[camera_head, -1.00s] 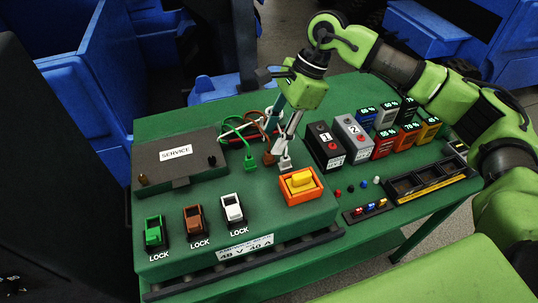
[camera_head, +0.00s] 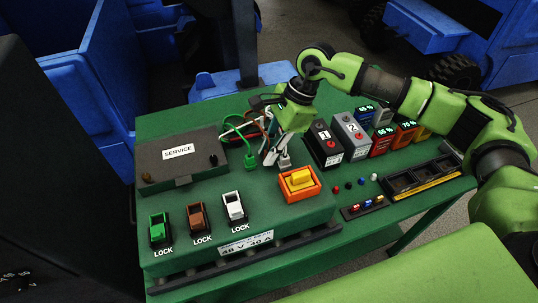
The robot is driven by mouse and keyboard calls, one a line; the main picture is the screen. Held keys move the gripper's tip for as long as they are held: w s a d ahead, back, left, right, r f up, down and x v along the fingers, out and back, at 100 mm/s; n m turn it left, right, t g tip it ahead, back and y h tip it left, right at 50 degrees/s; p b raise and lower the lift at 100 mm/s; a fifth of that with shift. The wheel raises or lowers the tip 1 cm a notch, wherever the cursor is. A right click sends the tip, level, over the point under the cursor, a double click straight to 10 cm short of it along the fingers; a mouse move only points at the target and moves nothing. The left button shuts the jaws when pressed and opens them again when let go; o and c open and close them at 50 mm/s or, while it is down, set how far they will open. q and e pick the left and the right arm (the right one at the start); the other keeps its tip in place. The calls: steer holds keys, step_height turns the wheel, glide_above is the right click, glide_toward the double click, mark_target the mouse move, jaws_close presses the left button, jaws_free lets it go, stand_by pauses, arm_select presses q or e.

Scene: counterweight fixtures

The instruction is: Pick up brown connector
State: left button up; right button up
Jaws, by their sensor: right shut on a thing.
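My right gripper (camera_head: 270,159) reaches down from above, behind the orange switch, with its fingers closed at the spot where the brown connector stood. The brown connector itself is hidden by the fingers; only a bit of brown cable may show above. The green connector (camera_head: 250,161) stands just left of the fingers, on its green cable. The white connector (camera_head: 285,161) is just right of the fingers, very close to them. My left gripper is not in view.
A dark SERVICE panel (camera_head: 200,162) lies left. Green, brown and white LOCK switches (camera_head: 234,208) line the front, with an orange block with a yellow knob (camera_head: 298,182) beside them. Numbered battery blocks (camera_head: 325,143) and a black tray (camera_head: 420,178) crowd the right.

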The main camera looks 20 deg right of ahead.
steer(key=shift+r, duration=0.45)
step_height(320, 180, up, 2)
steer(key=shift+r+b, duration=0.15)
steer(key=shift+b, duration=0.35)
steer(key=s+a+r+b, duration=0.2)
steer(key=s+r, duration=0.3)
steer(key=s, duration=0.1)
steer(key=s+a+r+b, duration=0.2)
steer(key=s+r+b, duration=0.1)
steer(key=s, duration=0.4)
steer(key=shift+a+r, duration=0.4)
steer(key=shift+r, duration=0.5)
steer(key=shift+f, duration=0.1)
step_height(320, 180, down, 4)
steer(key=b, duration=0.4)
steer(key=shift+r, duration=0.2)
